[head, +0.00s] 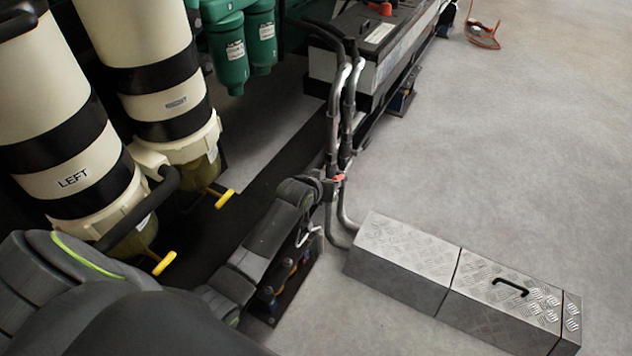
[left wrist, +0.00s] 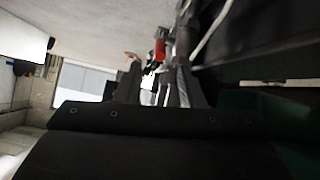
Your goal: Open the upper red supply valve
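The red valve handle (head: 340,178) is a small red piece on the two grey pipes (head: 336,130) beside the black-topped unit. In the left wrist view the red handle (left wrist: 160,48) shows beyond my fingers, near the middle top. My left gripper (head: 328,187) is at the pipes, right by the handle; the head view does not show clearly whether it touches. In the left wrist view my left gripper (left wrist: 160,78) has its two dark fingers apart, with a gap between them and nothing clearly held. My right gripper is not in view.
Cream filter canisters (head: 60,130) with yellow levers (head: 164,263) stand at the left. A metal tread-plate box (head: 400,262) lies on the floor at the pipes' foot. An orange cable (head: 482,36) lies at the back. The floor at the right is clear.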

